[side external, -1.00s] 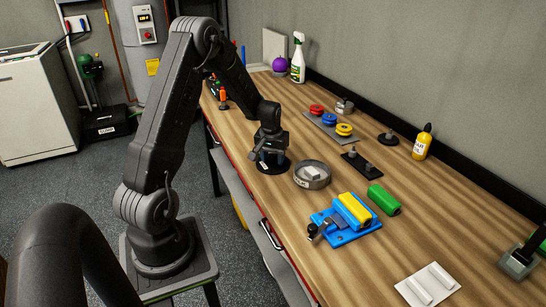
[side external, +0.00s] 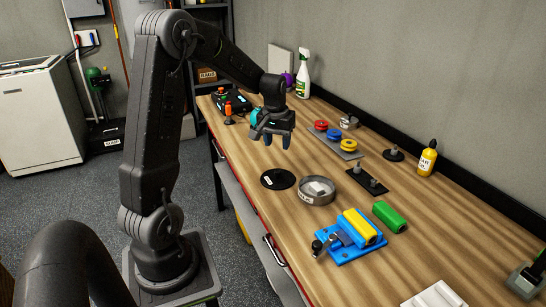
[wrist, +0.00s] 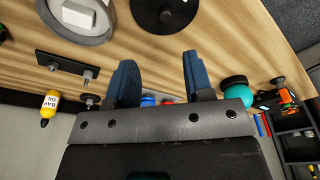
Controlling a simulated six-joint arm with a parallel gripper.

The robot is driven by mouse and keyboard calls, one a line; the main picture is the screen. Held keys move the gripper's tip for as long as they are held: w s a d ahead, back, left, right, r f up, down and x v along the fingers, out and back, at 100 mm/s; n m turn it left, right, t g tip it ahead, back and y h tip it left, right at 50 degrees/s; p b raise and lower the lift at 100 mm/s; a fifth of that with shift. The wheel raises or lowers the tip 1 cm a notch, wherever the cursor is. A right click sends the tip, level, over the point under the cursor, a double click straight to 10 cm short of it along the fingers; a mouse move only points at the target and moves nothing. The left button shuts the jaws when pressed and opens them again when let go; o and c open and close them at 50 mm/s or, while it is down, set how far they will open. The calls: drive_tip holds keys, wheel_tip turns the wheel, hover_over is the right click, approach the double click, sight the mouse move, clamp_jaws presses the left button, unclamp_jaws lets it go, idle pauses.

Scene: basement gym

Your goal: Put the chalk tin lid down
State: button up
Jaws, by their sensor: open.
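The chalk tin lid (side external: 278,179) is a flat black disc with a small knob. It lies flat on the wooden bench, just left of the open round grey tin (side external: 317,193) that has a white block inside. In the wrist view the lid (wrist: 168,14) is at the top edge, partly cut off, with the tin (wrist: 68,27) to its left. My gripper (side external: 273,138) is open and empty, raised above the bench beyond the lid and apart from it. Its two blue fingers (wrist: 157,75) stand apart in the wrist view.
A blue vise (side external: 350,247) with a yellow block, a green block (side external: 390,216) and a dark plate with pegs (side external: 367,182) stand right of the tin. Colored discs (side external: 334,134), a yellow bottle (side external: 427,158) and a spray bottle (side external: 302,74) are farther back. Bare bench surrounds the lid's left and front.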

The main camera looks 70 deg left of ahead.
drive_tip(key=s+d+r+m+t, duration=0.15)
drive_tip(key=d+r, duration=0.25)
drive_tip(key=d, duration=0.4)
drive_tip(key=s+d+r+m+t, duration=0.1)
drive_tip(key=s+d+r+m, duration=0.15)
drive_tip(key=d+r, duration=0.4)
drive_tip(key=s+d+m+t+h, duration=0.1)
drive_tip(key=s+d+m, duration=0.3)
drive_tip(key=s+d, duration=0.7)
drive_tip(key=shift+s+d+f+m+t, duration=0.25)
drive_tip(key=shift+d+m+t, duration=0.15)
drive_tip(key=shift+d, duration=0.7)
